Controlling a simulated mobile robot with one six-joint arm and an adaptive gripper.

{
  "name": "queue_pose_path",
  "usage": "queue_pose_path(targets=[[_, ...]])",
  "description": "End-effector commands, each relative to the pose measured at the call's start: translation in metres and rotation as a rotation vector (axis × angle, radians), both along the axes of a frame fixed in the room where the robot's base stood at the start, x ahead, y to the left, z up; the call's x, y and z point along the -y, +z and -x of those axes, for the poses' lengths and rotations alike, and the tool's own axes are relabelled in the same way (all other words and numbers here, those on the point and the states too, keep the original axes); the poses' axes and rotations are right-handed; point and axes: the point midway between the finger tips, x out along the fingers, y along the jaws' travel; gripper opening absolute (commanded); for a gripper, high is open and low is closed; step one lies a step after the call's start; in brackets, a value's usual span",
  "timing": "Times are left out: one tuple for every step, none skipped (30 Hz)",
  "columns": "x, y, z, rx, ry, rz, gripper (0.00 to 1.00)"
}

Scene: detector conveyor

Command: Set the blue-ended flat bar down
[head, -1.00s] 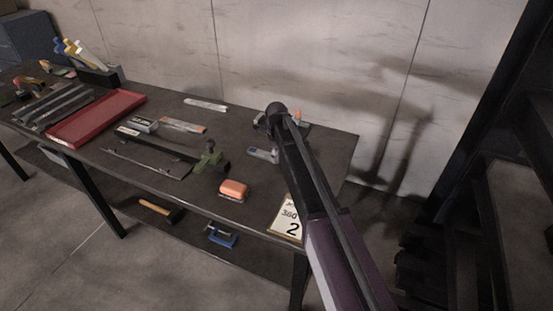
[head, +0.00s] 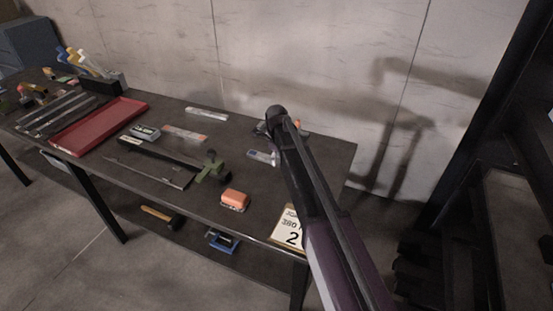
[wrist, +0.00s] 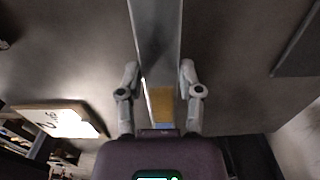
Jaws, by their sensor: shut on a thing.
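In the wrist view my gripper (wrist: 159,85) has its two fingers on either side of a grey flat bar (wrist: 156,35), shut on it. The bar runs up out of the top of the picture. A yellow-tan patch (wrist: 162,104) and a small blue bit show between the fingers, near the bar's lower end. The dark table top lies beyond; I cannot tell whether the bar touches it. In the head view my dark arm reaches over the right end of the table (head: 240,222) and hides most of the gripper.
A card marked 2 (head: 288,229) lies at the table's front right edge. An orange block (head: 235,198), a green-ended tool (head: 211,167), small boxes and a red tray (head: 100,125) stand to the left. A small grey-blue item (head: 262,157) lies beside my arm. A wall stands behind.

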Motion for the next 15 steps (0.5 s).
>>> queue_pose_path(targets=[[0.001,0.005,0.002,0.000,0.000,0.000,0.00],[0.003,0.004,0.008,0.000,0.000,0.000,0.00],[0.005,0.004,0.014,0.000,0.000,0.000,0.00],[0.006,0.004,0.018,0.000,0.000,0.000,0.00],[0.007,0.004,0.022,0.000,0.000,0.000,0.00],[0.009,0.005,0.027,0.000,0.000,0.000,0.00],[0.010,0.005,0.031,0.000,0.000,0.000,0.00],[0.012,0.006,0.036,0.000,0.000,0.000,0.00],[0.014,0.006,0.043,0.000,0.000,0.000,0.00],[0.016,0.007,0.048,0.000,0.000,0.000,0.00],[0.018,0.008,0.054,0.000,0.000,0.000,0.00],[0.020,0.008,0.061,0.000,0.000,0.000,0.00],[0.022,0.009,0.067,0.000,0.000,0.000,0.00],[0.024,0.010,0.073,0.000,0.000,0.000,0.00],[0.027,0.010,0.081,0.000,0.000,0.000,0.00]])
